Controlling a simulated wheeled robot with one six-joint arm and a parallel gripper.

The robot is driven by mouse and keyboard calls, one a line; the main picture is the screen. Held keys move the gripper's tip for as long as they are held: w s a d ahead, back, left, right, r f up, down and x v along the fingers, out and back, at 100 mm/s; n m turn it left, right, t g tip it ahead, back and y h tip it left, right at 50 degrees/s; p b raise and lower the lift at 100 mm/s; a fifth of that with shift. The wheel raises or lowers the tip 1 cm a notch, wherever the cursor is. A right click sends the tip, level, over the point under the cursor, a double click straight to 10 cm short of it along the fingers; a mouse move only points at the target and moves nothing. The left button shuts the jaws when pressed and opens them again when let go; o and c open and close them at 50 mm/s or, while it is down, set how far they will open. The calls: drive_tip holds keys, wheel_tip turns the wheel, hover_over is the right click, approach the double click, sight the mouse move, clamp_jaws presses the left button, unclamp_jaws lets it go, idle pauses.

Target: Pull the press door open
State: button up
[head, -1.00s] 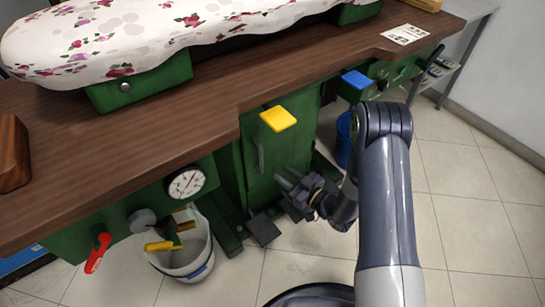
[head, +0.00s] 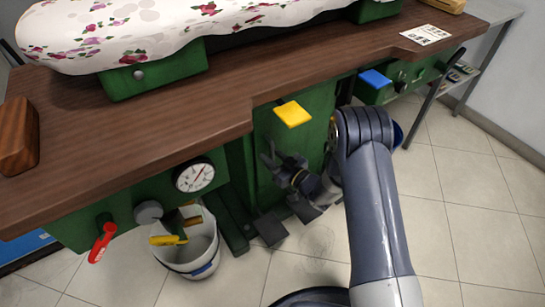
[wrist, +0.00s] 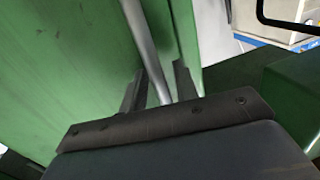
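The press door is a green panel (head: 312,135) under the wooden counter, and it looks closed. It fills the left of the wrist view (wrist: 75,65). Its handle is a grey vertical bar (wrist: 143,40), mostly hidden behind my gripper in the head view. My gripper (head: 272,158) is at the door's left side, at the handle. In the wrist view the two dark fingers (wrist: 158,88) stand apart, one on each side of the bar. Narrow gaps seem to show beside the bar, so the fingers do not look closed on it.
A white bucket (head: 187,250) and dark pedals (head: 270,230) stand on the floor at left and below. Tiled floor at right (head: 465,180) is clear.

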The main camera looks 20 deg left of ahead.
clamp_jaws()
idle(0.4)
drive_tip(key=shift+d, duration=0.1)
